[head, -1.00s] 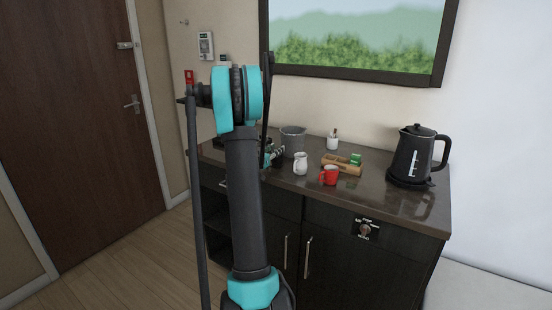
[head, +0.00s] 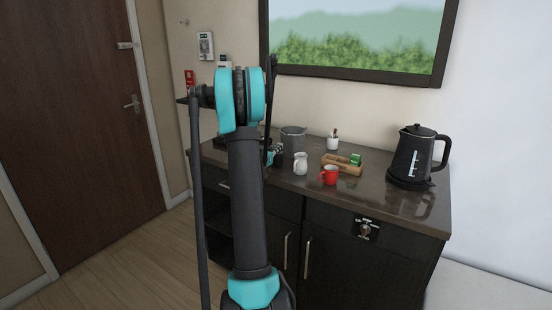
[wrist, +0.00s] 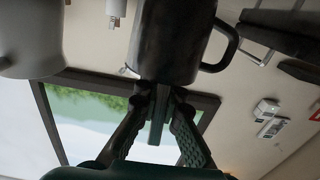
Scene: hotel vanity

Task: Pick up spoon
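I cannot make out a spoon for certain in either view. In the wrist view, which looks upside down, my gripper (wrist: 160,98) has its fingertips close to the edge of a dark mug (wrist: 178,45) with a handle. A narrow dark strip shows between the fingers; I cannot tell whether it is a spoon, nor whether the fingers grip it. In the head view my gripper is mostly hidden behind my arm, over the left part of the dark counter (head: 390,205).
A grey bucket (head: 293,140), a white pitcher (head: 300,164), a red mug (head: 329,175), a wooden tray (head: 345,170), and a white cup with sticks (head: 333,142) stand right of my gripper. A black kettle (head: 412,158) stands far right. The front right counter is clear.

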